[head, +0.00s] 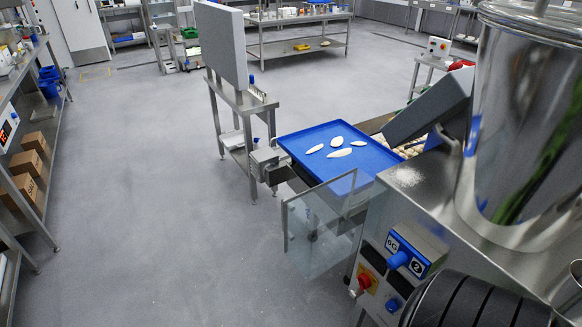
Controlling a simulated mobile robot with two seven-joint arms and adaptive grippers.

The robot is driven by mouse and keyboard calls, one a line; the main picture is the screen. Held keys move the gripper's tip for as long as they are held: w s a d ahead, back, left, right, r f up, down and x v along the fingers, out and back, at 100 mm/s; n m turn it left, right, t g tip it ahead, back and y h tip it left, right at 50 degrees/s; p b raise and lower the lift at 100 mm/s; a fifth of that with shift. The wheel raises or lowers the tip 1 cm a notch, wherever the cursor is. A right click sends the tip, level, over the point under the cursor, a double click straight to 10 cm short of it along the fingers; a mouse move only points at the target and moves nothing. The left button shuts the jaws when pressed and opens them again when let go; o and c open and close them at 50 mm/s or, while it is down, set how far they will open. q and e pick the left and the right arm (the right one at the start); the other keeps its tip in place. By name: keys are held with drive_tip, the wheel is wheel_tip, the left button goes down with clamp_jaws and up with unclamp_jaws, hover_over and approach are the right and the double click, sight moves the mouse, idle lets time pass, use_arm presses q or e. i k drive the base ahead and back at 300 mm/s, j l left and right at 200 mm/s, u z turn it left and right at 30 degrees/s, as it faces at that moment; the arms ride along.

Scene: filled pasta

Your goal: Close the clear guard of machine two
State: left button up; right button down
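Machine two (425,215) stands at the right, a steel body with a control panel (401,264) marked 2. Its clear guard (325,228) is a see-through panel at the left of the control panel. It appears to stand out from the machine's side, swung open, with its free edge toward the left. A dark piece, perhaps a handle, shows at or through the panel, and I cannot tell which. Neither of my grippers is in view.
A blue tray (300,150) with several white pieces lies behind the guard. A large steel hopper (518,120) rises at the right. A dark ribbed part (478,303) fills the bottom right. Shelving (25,170) stands at the far left. The floor (150,220) between is clear.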

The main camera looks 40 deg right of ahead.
sight(286, 204)
drive_tip(key=i+z, duration=0.3)
drive_tip(key=z, duration=0.15)
drive_tip(key=i+j+z, duration=0.15)
drive_tip(key=z, duration=0.3)
drive_tip(key=i+j+z, duration=0.3)
drive_tip(key=z, duration=0.15)
drive_tip(key=i+j+z, duration=0.25)
drive_tip(key=z, duration=0.2)
drive_tip(key=i+j+z, duration=0.2)
drive_tip(key=z, duration=0.3)
drive_tip(key=i+j+z, duration=0.15)
drive_tip(key=j+z, duration=0.15)
drive_tip(key=z, duration=0.15)
drive_tip(key=i+j+z, duration=0.1)
drive_tip(key=j+z, duration=0.25)
drive_tip(key=z, duration=0.15)
drive_tip(key=j+z, duration=0.45)
drive_tip(key=k+j+z, duration=0.2)
drive_tip(key=j+z, duration=0.1)
drive_tip(key=j, duration=0.3)
